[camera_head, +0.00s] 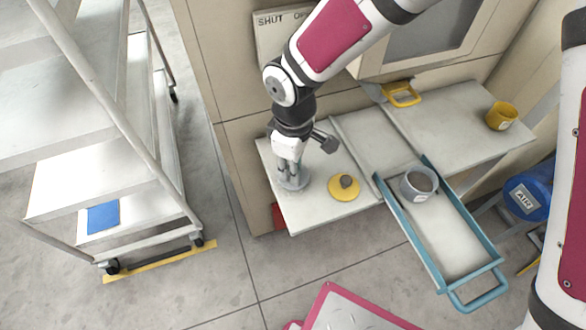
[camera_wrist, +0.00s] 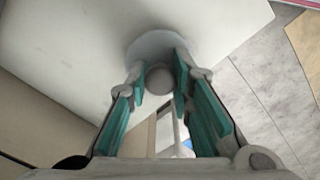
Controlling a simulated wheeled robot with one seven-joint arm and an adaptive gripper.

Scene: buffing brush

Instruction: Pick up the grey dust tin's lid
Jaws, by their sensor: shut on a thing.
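The grey lid (camera_head: 296,184) is a round disc at the left end of the pale bench. It also shows in the wrist view (camera_wrist: 150,46), with its round knob (camera_wrist: 158,79) between the fingers. My gripper (camera_head: 289,170) points down over the lid and is shut on its knob, with teal pads (camera_wrist: 160,85) on both sides. I cannot tell whether the lid touches the bench or is just above it. The open grey tin (camera_head: 412,193), with dark grey contents, stands in the far end of the blue-framed tray (camera_head: 428,250).
A yellow lid (camera_head: 343,194) with a grey knob lies just right of my gripper. A yellow tin (camera_head: 500,118) and a yellow-handled tool (camera_head: 402,94) are farther back on the bench (camera_head: 375,143). A cabinet wall rises behind. White steps (camera_head: 85,185) stand at left.

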